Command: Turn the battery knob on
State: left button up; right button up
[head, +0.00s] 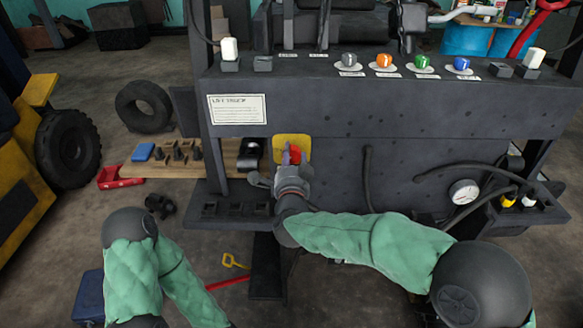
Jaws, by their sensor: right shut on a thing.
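The battery knob (295,154) is red and sits on a yellow plate (281,142) on the front of the dark grey forklift panel. My right gripper (288,162) reaches up to it from below and is shut on the knob. The fingers and wrist hide part of the knob and the lower part of the plate, so I cannot tell the knob's exact angle. My left arm hangs at the lower left, and its gripper is out of the picture.
Above the plate, the panel's top (400,75) carries a row of coloured knobs and white-topped levers. A white label (237,109) is at its left. Hoses and a gauge (464,192) are at the right. A wooden board (190,171) with small parts lies left of the plate.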

jog(key=shift+w+d+r+m+b, duration=0.1)
jog(key=shift+m+b, duration=0.5)
jog(key=shift+m, duration=0.05)
jog(key=shift+d+r+m+b, duration=0.1)
jog(key=shift+m+b, duration=0.45)
jog(key=shift+m, duration=0.1)
jog(key=o, duration=1.1)
jog(key=shift+o, duration=0.2)
jog(key=shift+f, duration=0.1)
jog(key=shift+s+a, duration=0.1)
jog(key=shift+s, duration=0.55)
jog(key=s, duration=1)
jog(key=shift+s, duration=0.4)
